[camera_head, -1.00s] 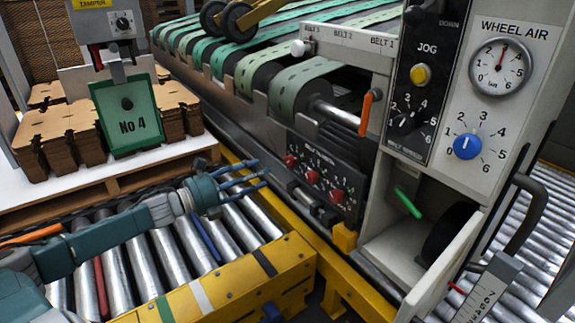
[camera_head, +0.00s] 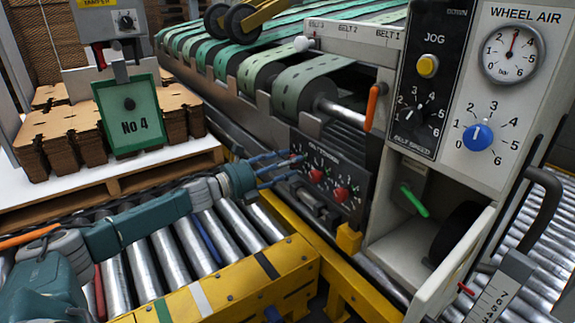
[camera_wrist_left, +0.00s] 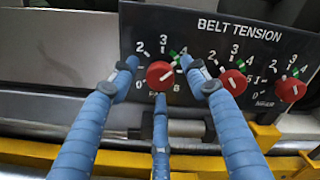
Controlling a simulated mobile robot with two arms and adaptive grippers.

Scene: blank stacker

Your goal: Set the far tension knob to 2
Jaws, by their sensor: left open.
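The belt tension panel (camera_head: 350,208) is dark, with three red knobs in a row. The far tension knob (camera_wrist_left: 160,75) is leftmost in the left wrist view; in the head view my fingers partly cover it. Its pale mark slants to the upper right, near the green mark by 4. The middle knob (camera_wrist_left: 233,82) and near knob (camera_wrist_left: 291,90) stand to its right. My left gripper (camera_wrist_left: 160,78) is open, its blue fingers spread around the far knob. It also shows in the head view (camera_head: 288,168). Whether the fingers touch the knob I cannot tell. My right gripper is out of view.
A roller conveyor (camera_head: 180,255) with a yellow frame lies below my left arm. The belts (camera_head: 305,80) are behind the panel. A grey control box (camera_head: 470,170) with a blue knob (camera_head: 478,137) and an orange lever (camera_head: 373,105) stands to the right.

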